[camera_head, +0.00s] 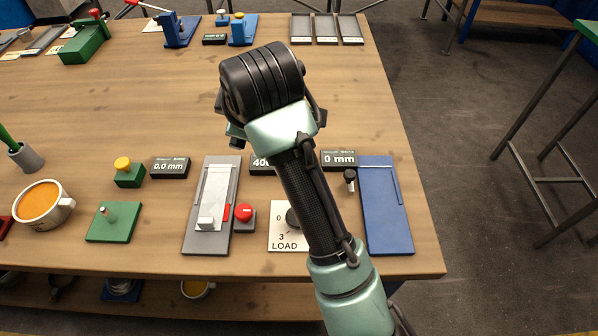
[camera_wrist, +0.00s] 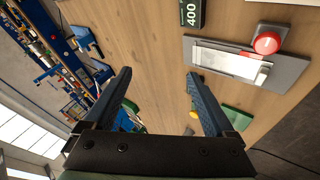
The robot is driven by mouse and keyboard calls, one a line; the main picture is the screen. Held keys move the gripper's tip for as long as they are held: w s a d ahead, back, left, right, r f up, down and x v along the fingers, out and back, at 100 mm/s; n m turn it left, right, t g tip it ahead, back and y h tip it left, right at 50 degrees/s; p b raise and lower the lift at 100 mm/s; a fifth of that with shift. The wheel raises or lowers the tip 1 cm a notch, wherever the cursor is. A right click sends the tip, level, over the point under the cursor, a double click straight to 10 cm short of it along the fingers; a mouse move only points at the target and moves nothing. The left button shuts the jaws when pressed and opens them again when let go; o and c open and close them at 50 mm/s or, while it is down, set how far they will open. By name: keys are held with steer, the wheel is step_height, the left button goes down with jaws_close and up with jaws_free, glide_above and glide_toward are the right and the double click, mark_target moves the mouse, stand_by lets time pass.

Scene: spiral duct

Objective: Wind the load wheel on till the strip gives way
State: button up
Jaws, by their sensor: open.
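The load wheel (camera_head: 292,218) is a dark round knob on a white plate marked LOAD (camera_head: 287,243); my forearm covers part of it. The strip (camera_head: 214,190) is a pale piece lying on a grey plate (camera_head: 193,240) left of the wheel. The strip also shows in the wrist view (camera_wrist: 228,64), beside a red knob (camera_wrist: 267,43). My gripper (camera_wrist: 160,78) is open, with nothing between its fingers. In the head view my wrist hides most of it, well above and behind the load wheel.
Displays read 0.0 mm (camera_head: 170,167) and 0 mm (camera_head: 339,159); one starting 40 is partly covered. A blue plate (camera_head: 388,220) lies right of the load wheel. A green block (camera_head: 128,176), green plate (camera_head: 112,226) and orange-filled cup (camera_head: 43,203) stand left. The table middle is clear.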

steer(key=s+d+n+g+h+p, duration=0.3)
steer(key=s+d+n+g+p, duration=0.1)
steer(key=s+d+g+p, duration=0.5)
steer(key=shift+t, duration=0.6)
step_height(320, 180, down, 12)
steer(key=b, duration=0.5)
steer(key=shift+f, duration=1.05)
steer(key=c, duration=1.4)
